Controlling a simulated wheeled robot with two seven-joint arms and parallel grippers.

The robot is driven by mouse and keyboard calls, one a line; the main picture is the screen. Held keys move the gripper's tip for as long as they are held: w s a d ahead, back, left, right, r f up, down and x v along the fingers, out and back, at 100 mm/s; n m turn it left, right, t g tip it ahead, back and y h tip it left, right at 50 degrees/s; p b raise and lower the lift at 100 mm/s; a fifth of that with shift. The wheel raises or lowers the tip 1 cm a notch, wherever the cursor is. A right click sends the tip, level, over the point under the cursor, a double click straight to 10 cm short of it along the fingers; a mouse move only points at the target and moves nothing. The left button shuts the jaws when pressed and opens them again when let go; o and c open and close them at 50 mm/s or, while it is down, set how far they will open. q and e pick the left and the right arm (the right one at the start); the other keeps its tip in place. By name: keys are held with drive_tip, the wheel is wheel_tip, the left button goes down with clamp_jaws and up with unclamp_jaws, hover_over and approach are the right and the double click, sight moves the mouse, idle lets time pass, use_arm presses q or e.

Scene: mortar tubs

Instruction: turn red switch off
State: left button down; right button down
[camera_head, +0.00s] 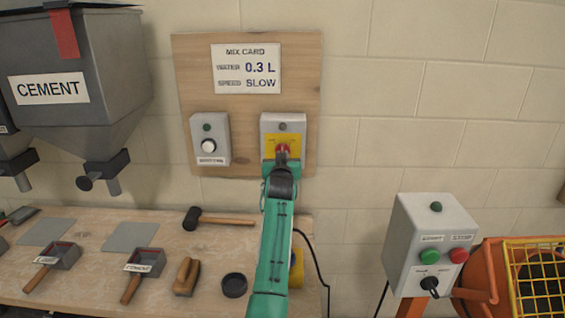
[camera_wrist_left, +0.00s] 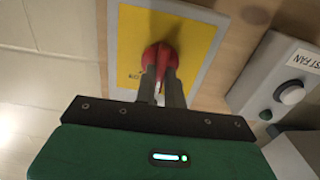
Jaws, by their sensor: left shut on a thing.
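The red switch (camera_head: 283,148) sits on a yellow plate (camera_head: 270,141) on a grey box, fixed to the wooden board on the wall. In the left wrist view the red switch (camera_wrist_left: 160,57) shows in front of the yellow plate (camera_wrist_left: 190,35). My left gripper (camera_head: 282,158) reaches up to it from below in the head view. In the wrist view the fingers of my left gripper (camera_wrist_left: 160,80) are shut on the red switch, one on each side. The fingers hide part of the switch, and I cannot read its markings. My right gripper is not in view.
A grey box with a white button (camera_head: 208,146) is left of the switch, under the mix card (camera_head: 246,69). The workbench (camera_head: 170,230) below holds a mallet (camera_head: 215,218), scoops and a brush. A control box (camera_head: 430,245) stands at right by the orange mixer (camera_head: 495,290).

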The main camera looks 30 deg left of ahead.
use_arm(q)
drive_tip(key=n, duration=0.8)
drive_tip(key=shift+n, duration=0.3)
drive_tip(key=shift+f, duration=0.1)
idle(0.4)
drive_tip(key=c, duration=1.5)
unclamp_jaws()
drive_tip(key=shift+s, duration=0.1)
